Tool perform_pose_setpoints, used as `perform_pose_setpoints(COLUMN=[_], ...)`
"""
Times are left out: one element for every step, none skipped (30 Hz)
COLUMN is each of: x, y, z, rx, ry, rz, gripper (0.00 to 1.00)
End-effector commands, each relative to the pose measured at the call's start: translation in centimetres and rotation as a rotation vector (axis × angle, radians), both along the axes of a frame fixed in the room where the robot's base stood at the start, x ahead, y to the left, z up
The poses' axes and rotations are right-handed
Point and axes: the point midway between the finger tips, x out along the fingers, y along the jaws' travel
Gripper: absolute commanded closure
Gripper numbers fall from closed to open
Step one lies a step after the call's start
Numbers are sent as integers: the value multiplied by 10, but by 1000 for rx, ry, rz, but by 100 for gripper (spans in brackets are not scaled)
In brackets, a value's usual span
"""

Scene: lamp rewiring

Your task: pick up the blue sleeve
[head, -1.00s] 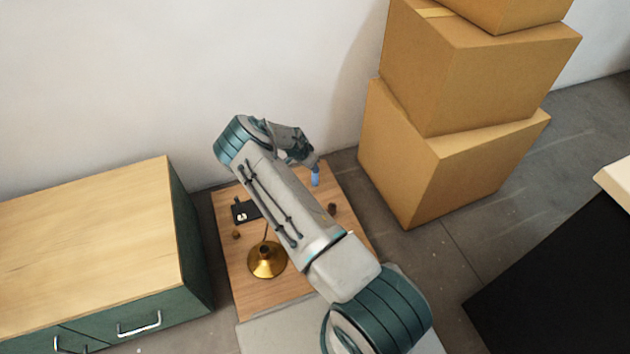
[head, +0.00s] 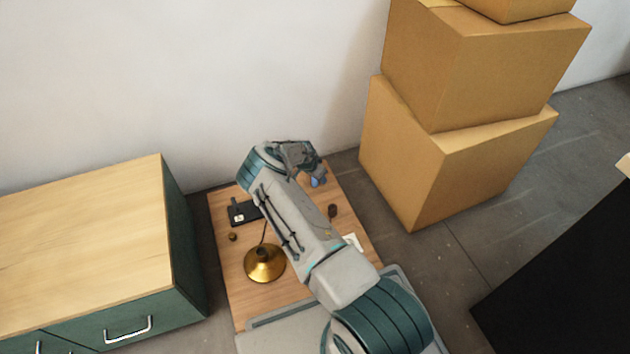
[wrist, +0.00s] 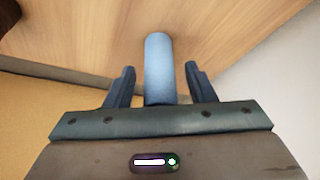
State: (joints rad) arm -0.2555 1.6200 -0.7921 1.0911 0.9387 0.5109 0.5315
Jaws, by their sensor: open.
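The blue sleeve (wrist: 158,68) is a smooth blue cylinder on the wooden table top (wrist: 225,35). In the wrist view it stands out between the two fingers of my gripper (wrist: 159,82), with a visible gap on each side. The fingers are apart and do not appear to touch it. In the head view the sleeve (head: 319,181) shows as a small blue shape just under my gripper (head: 316,172) near the table's far right corner, partly hidden by the gripper.
A brass lamp base (head: 265,264) with a thin cord stands on the table, beside a black box (head: 243,213) and a small brass piece (head: 232,237). A dark brown piece (head: 333,211) lies right of my arm. Stacked cardboard boxes (head: 440,150) stand right; a green cabinet (head: 185,235) stands left.

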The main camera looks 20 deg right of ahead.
Motion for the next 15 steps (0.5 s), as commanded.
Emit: perform_pose_setpoints(x=[0,0,0,0,0,0,0,0,0,0,0,0,0,0,0], y=[0,0,0,0,0,0,0,0,0,0,0,0,0,0,0], z=[1,1,1,1,1,1,1,1,1,1,1,1,1,1,1], rx=[0,0,0,0,0,0,0,0,0,0,0,0,0,0,0], ry=[0,0,0,0,0,0,0,0,0,0,0,0,0,0,0], rz=[0,0,0,0,0,0,0,0,0,0,0,0,0,0,0], gripper=[50,50,50,50,56,67,75,84,95,97,97,97,97,97,97])
